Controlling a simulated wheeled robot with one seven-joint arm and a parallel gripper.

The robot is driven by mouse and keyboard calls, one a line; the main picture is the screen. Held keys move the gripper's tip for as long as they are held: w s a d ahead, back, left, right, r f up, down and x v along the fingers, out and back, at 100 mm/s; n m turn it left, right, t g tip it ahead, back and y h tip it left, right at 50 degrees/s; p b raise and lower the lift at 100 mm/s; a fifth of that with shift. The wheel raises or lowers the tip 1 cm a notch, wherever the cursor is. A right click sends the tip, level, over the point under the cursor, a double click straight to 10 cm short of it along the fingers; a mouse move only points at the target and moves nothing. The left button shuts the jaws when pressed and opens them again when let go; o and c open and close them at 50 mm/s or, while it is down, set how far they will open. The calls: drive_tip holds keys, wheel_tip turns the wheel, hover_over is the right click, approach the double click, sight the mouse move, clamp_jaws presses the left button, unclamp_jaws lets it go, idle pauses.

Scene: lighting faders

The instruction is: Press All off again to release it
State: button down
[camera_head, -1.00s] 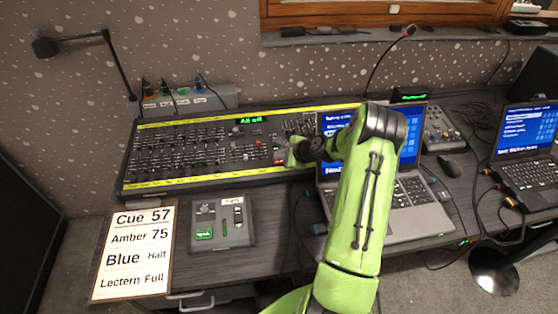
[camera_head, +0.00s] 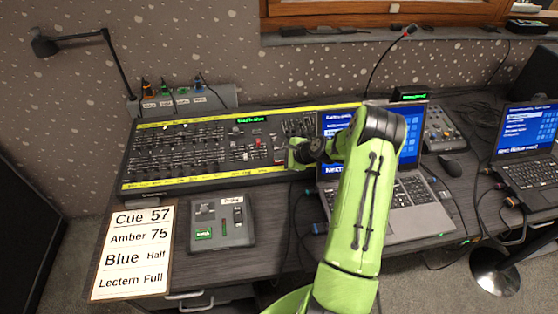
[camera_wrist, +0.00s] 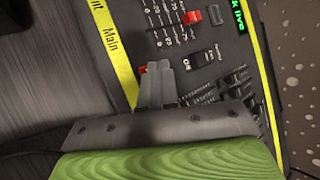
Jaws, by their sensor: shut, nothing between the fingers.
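The lighting desk (camera_head: 160,184) is a black fader board with yellow strips along its far and near edges. My gripper (camera_head: 291,157) is over its right end, fingers shut and empty; it also shows in the wrist view (camera_wrist: 158,68). A small red button (camera_wrist: 143,70), likely All off, peeks out beside my fingertips, mostly hidden by them. I cannot tell whether the fingertips touch it. The green display (camera_head: 249,119) has small text; in the wrist view its visible end (camera_wrist: 240,14) reads "k live". A red fader cap (camera_wrist: 191,17) stands apart from the fingers.
A laptop (camera_head: 405,222) stands right of the desk, partly behind my arm. A cue card (camera_head: 133,250) and a small grey box (camera_head: 240,235) lie in front. A desk lamp (camera_head: 75,40) stands at the back left. Another laptop (camera_head: 525,130) is at far right.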

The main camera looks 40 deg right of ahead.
drive_tip(key=shift+r+p, duration=0.4)
drive_tip(key=shift+r, duration=0.05)
drive_tip(key=r+p, duration=0.1)
drive_tip(key=r, duration=0.1)
drive_tip(key=r+p, duration=0.3)
drive_tip(key=r, duration=0.1)
drive_tip(key=shift+s+a+p, duration=0.15)
drive_tip(key=shift+s+p, duration=0.15)
